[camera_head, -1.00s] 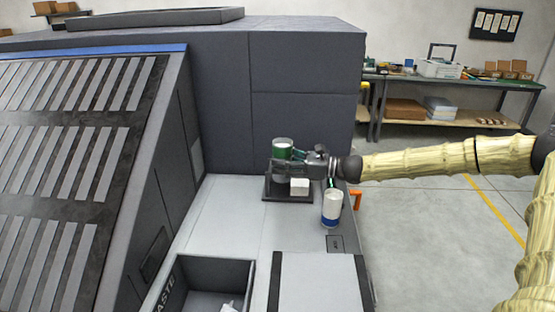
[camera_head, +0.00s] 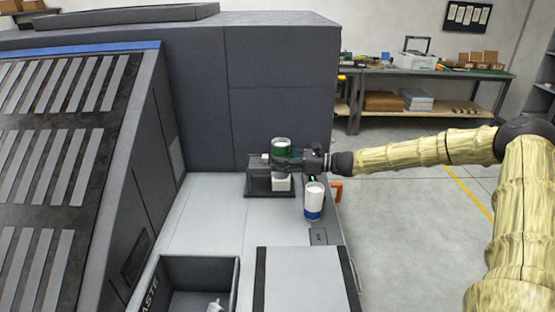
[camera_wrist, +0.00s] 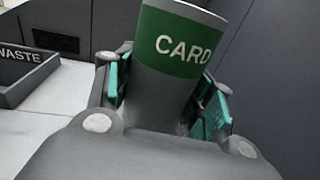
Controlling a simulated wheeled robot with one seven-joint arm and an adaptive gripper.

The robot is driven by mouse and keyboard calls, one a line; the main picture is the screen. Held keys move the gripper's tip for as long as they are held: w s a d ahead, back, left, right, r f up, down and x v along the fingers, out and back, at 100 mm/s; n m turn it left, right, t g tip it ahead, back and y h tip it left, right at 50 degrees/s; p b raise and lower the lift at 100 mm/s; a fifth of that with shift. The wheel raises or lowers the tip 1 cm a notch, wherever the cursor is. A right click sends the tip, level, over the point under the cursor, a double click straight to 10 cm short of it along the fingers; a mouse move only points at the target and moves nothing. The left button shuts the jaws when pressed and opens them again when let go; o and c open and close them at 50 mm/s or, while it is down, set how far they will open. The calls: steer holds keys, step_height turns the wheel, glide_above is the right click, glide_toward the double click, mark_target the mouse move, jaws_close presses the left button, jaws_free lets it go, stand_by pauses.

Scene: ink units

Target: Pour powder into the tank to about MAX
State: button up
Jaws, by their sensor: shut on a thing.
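My gripper (camera_head: 285,158) is shut on a container with a dark green band and a pale top (camera_head: 281,147). In the wrist view the container (camera_wrist: 175,50) reads "CARD" and stands between my gripper's teal finger pads (camera_wrist: 168,97), somewhat tilted in the picture. In the head view it looks about upright, above a dark box-like unit (camera_head: 256,187) that may be the tank. No MAX mark can be made out, and the container's contents are hidden.
A white and blue canister (camera_head: 314,203) stands on the bench, close below my gripper in the picture. A waste bin (camera_head: 238,275) is at the front, also in the wrist view (camera_wrist: 38,82). The tall grey machine (camera_head: 285,95) rises behind. Bare bench (camera_head: 205,220) lies left of the unit.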

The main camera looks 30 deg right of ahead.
steer(key=shift+w+d+f, duration=0.15)
steer(key=shift+d+f, duration=0.15)
steer(key=shift+d, duration=0.05)
steer(key=shift+w+d+f+m+p, duration=0.15)
steer(key=shift+f+m+p, duration=0.1)
steer(key=shift+f+m, duration=0.3)
steer(key=shift+w+a+f+m+p, duration=0.1)
steer(key=shift+w+f+m+p, duration=0.1)
steer(key=shift+f+m, duration=0.35)
steer(key=shift+w+d+r+m+g+p, duration=0.1)
steer(key=shift+r+m+g+p, duration=0.2)
steer(key=shift+r+p, duration=0.2)
steer(key=shift+w+d+r+m+h+p, duration=0.15)
steer(key=shift+w+m+h+p, duration=0.2)
steer(key=shift+m+p, duration=0.55)
steer(key=shift+w+d+r+m+p, duration=0.2)
steer(key=shift+w+m+p, duration=0.1)
steer(key=shift+m+p, duration=0.2)
steer(key=shift+a+f+m+g+p, duration=0.1)
steer(key=shift+f+m+g+p, duration=0.1)
steer(key=shift+m+g+p, duration=0.25)
steer(key=shift+s+a+f+m+p, duration=0.15)
steer(key=shift+m+p, duration=0.25)
steer(key=shift+m, duration=0.2)
steer(key=shift+s+f+m+p, duration=0.1)
steer(key=shift+s+m+p, duration=0.05)
steer(key=shift+m+p, duration=0.35)
